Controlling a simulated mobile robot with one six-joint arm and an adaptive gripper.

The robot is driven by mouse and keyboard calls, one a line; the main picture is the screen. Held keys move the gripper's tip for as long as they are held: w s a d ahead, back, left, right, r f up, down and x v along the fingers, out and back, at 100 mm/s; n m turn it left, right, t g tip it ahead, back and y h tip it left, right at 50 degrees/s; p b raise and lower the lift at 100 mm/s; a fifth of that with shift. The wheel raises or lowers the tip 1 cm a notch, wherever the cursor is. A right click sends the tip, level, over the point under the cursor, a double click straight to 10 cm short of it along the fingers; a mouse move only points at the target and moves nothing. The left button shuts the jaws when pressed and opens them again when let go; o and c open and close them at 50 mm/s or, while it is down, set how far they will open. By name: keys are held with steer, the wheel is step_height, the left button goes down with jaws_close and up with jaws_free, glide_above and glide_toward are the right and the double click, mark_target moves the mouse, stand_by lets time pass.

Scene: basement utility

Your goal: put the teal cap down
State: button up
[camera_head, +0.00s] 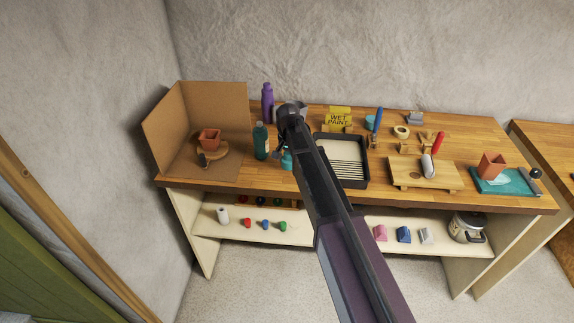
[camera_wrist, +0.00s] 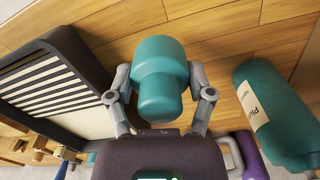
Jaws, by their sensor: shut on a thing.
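The teal cap (camera_wrist: 160,62) is a stepped, rounded piece, wide at one end and narrower at the other. My gripper (camera_wrist: 159,97) is shut on it, with one grey finger on each side. In the head view the cap (camera_head: 286,161) shows as a small teal patch beside my arm, over the wooden bench top (camera_head: 240,176). My arm hides much of my gripper there. I cannot tell whether the cap touches the wood.
A dark teal bottle (camera_head: 261,141) stands close on the left, with a purple bottle (camera_head: 267,103) behind it. A black-rimmed paint tray (camera_head: 344,183) lies on the right. Some wood in front is bare.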

mark_target(287, 164)
steer(key=shift+w, duration=0.1)
steer(key=shift+w+a, duration=0.1)
steer(key=shift+w, duration=0.1)
steer(key=shift+w+f+b, duration=0.35)
steer(key=shift+f+b, duration=0.2)
steer(key=shift+b, duration=0.05)
steer(key=shift+f+b, duration=1.25)
steer(key=shift+f, duration=0.05)
steer(key=shift+f, duration=0.15)
steer(key=o, duration=0.7)
steer(key=shift+o, duration=0.2)
steer(key=shift+r, duration=0.25)
step_height(287, 164, up, 12)
steer(key=p, duration=1.2)
